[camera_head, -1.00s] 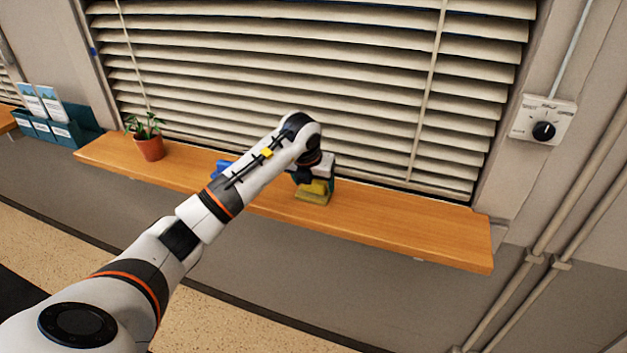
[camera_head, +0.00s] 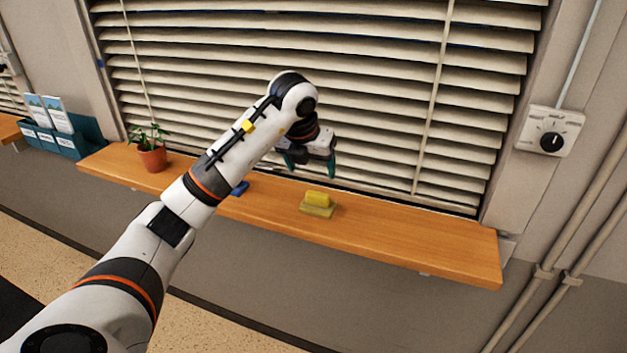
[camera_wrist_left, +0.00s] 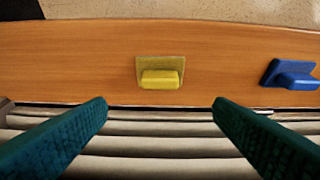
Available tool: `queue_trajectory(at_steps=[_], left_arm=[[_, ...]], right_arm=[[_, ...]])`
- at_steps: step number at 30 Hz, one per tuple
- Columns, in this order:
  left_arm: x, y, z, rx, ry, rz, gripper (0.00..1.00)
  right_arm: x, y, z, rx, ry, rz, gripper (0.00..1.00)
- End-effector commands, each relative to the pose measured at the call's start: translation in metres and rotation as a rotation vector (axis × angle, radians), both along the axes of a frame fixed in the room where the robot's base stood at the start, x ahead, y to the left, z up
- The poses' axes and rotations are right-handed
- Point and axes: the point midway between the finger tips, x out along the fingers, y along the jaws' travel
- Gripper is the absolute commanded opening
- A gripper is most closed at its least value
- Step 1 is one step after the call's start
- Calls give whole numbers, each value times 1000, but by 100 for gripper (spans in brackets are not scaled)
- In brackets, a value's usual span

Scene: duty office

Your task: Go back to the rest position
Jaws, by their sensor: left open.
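My left gripper (camera_head: 312,165) is open and empty, raised above the wooden shelf in front of the blinds. Its two green fingers show wide apart in the left wrist view (camera_wrist_left: 160,108), with nothing between them. A yellow block (camera_head: 317,198) on a flat olive-yellow base (camera_head: 318,210) sits on the shelf, apart from the gripper; the block also shows in the left wrist view (camera_wrist_left: 160,79). A blue object (camera_head: 240,188) lies on the shelf, partly hidden behind my left arm; it shows more fully in the left wrist view (camera_wrist_left: 291,75). My right gripper is not in view.
The wooden shelf (camera_head: 420,250) runs below the window blinds (camera_head: 380,100). A potted plant (camera_head: 152,158) stands at its left end. A teal leaflet holder (camera_head: 75,140) is at far left. A dial box (camera_head: 550,131) and pipes are on the right wall. The shelf's right part is clear.

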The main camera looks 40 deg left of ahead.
Motion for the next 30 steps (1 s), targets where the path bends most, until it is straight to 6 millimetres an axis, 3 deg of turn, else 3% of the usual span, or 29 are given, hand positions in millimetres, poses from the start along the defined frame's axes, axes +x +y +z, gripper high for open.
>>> queue_trajectory(at_steps=[6, 22, 26, 30], left_arm=[[-4, -1, 9, 0, 1, 0, 76], [-2, -8, 4, -17, -7, -23, 76], [5, -52, -15, -136, -59, -162, 76], [3, -142, -34, -427, -179, -390, 76]], right_arm=[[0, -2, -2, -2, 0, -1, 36], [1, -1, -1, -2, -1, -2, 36], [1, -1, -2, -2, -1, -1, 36], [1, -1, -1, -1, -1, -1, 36]])
